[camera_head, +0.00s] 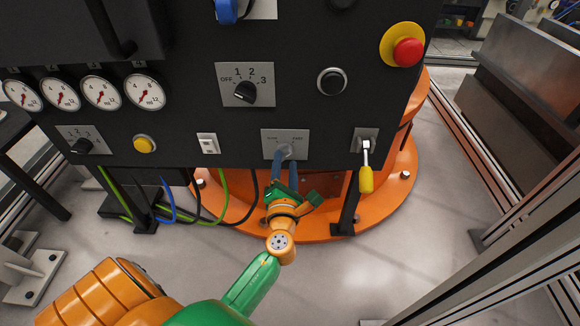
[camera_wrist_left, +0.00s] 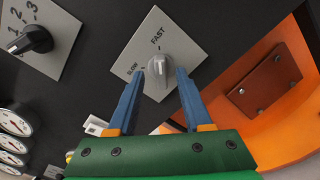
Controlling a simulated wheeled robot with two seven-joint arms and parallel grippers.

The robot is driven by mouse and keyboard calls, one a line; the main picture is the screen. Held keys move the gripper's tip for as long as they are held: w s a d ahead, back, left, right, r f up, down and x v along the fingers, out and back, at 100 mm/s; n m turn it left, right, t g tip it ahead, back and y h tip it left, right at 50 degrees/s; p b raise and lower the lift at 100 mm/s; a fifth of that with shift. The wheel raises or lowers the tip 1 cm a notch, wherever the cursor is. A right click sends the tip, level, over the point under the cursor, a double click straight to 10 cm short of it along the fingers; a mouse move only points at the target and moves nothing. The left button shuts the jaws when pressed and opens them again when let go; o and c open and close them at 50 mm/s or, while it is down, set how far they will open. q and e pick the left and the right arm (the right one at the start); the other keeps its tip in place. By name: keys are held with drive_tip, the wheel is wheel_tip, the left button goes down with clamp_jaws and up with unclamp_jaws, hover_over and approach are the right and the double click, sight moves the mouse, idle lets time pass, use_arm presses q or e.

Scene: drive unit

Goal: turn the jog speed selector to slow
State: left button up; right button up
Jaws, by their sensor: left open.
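The jog speed selector is a grey knob (camera_head: 284,151) on a light plate (camera_head: 299,136) low on the black panel. In the left wrist view the knob (camera_wrist_left: 160,76) sits on its plate (camera_wrist_left: 152,28), with FAST above it and SLOW to its left. I cannot tell clearly which label the knob points at. My left gripper (camera_head: 284,162) is at the knob from below, its blue fingers open. In the left wrist view the fingertips of the left gripper (camera_wrist_left: 160,72) lie on either side of the knob; contact is not clear. The right gripper is not in view.
A toggle lever with a yellow handle (camera_head: 366,179) hangs right of the selector, and a white rocker switch (camera_head: 208,143) is to its left. A numbered rotary switch (camera_head: 245,92), black button (camera_head: 332,81) and red emergency stop (camera_head: 408,52) are above. Cables hang below the panel.

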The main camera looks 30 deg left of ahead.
use_arm(q)
drive_tip(key=shift+x, duration=0.75)
clamp_jaws()
